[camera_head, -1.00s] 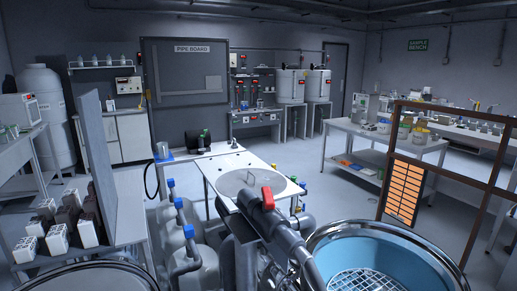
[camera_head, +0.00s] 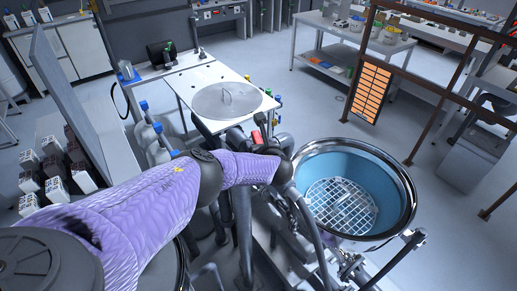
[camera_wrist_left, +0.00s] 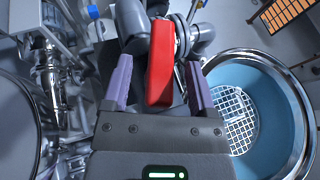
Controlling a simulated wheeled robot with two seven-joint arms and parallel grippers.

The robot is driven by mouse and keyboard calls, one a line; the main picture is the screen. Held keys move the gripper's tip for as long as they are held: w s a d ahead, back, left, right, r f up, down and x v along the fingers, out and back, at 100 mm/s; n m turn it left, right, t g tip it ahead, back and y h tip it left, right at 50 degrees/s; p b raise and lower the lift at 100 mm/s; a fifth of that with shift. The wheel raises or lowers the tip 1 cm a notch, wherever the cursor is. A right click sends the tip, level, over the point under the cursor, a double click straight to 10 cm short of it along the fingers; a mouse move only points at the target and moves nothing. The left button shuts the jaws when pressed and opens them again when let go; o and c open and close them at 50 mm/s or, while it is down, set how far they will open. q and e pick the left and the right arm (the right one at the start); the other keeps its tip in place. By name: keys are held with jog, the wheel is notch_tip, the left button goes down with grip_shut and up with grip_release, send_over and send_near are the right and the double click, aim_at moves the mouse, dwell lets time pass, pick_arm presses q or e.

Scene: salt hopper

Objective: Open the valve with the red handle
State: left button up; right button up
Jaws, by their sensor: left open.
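The red valve handle (camera_wrist_left: 160,65) is a flat bar on a grey pipe valve and stands large in the left wrist view. In the head view, a small part of the red handle (camera_head: 257,137) shows just beyond the end of my purple left arm. My left gripper (camera_wrist_left: 158,84) is open. Its two purple fingers lie on either side of the handle, with a gap visible on each side. In the head view, my left wrist hides most of the valve and its pipe. My right gripper is not in view.
A steel hopper with a blue inside and a white grid (camera_head: 392,172) stands just right of the valve. A white table with a round lid (camera_head: 227,100) is behind it. Pipes and blue-capped fittings crowd the left. Open floor lies at the right.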

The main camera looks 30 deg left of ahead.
pick_arm(q)
jog(key=shift+w+a+f+b, duration=0.3)
jog(key=shift+w+f, duration=0.05)
jog(key=shift+f, duration=0.05)
jog(key=shift+w+a+r, duration=0.1)
jog(key=shift+w+a, duration=0.1)
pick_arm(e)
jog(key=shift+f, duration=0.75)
pick_arm(q)
grip_shut()
jog(key=n+g+y+b, duration=0.1)
jog(key=b, duration=0.1)
jog(key=n+g+y+b, duration=0.1)
jog(key=b, duration=0.2)
jog(key=n+g+b, duration=0.2)
jog(key=b, duration=0.1)
jog(key=shift+f+y, duration=0.3)
jog(key=shift+y, duration=0.1)
jog(key=shift+r, duration=0.15)
jog(key=shift+r+n+g, duration=0.2)
jog(key=shift+n+g, duration=0.1)
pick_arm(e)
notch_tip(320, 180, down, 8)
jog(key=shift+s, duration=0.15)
pick_arm(q)
grip_release()
